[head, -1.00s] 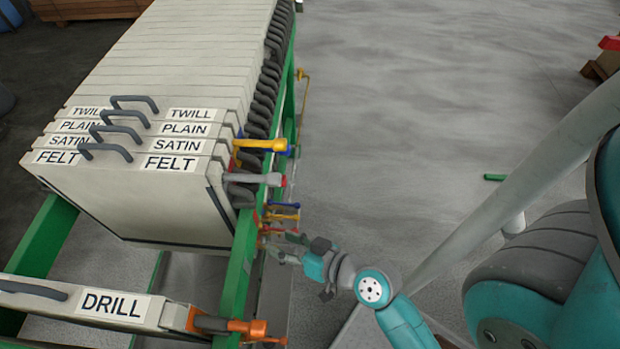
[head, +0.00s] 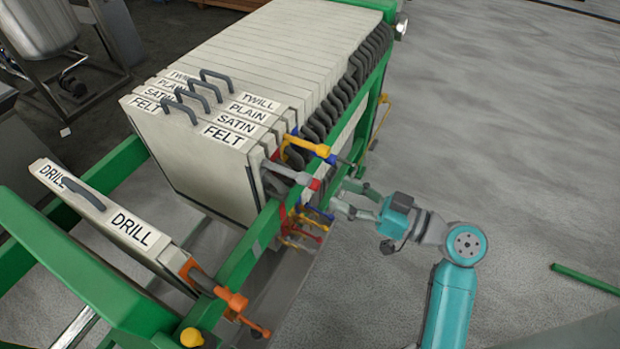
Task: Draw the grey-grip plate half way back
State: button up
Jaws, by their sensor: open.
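The grey grip (head: 292,174) with a red end sticks out at the right end of the front of the plate stack. It appears to belong to the pale plate labelled FELT (head: 190,165), the front one of the pack, though its root is partly hidden. A yellow grip (head: 308,147) sits just behind it. My gripper (head: 345,199) is open and empty, outside the green side rail, to the right of and slightly below the grey grip. It is apart from that grip in the picture.
A single DRILL plate (head: 105,213) with an orange grip (head: 222,293) stands apart from the pack, a gap between them. Small coloured valve handles (head: 305,222) hang beside the green rail (head: 240,265). Grey floor at right is mostly open; a green bar (head: 585,279) lies there.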

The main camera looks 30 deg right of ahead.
aim_at(311, 181)
jog(key=x, duration=0.9)
jog(key=shift+a, duration=0.1)
grip_shut()
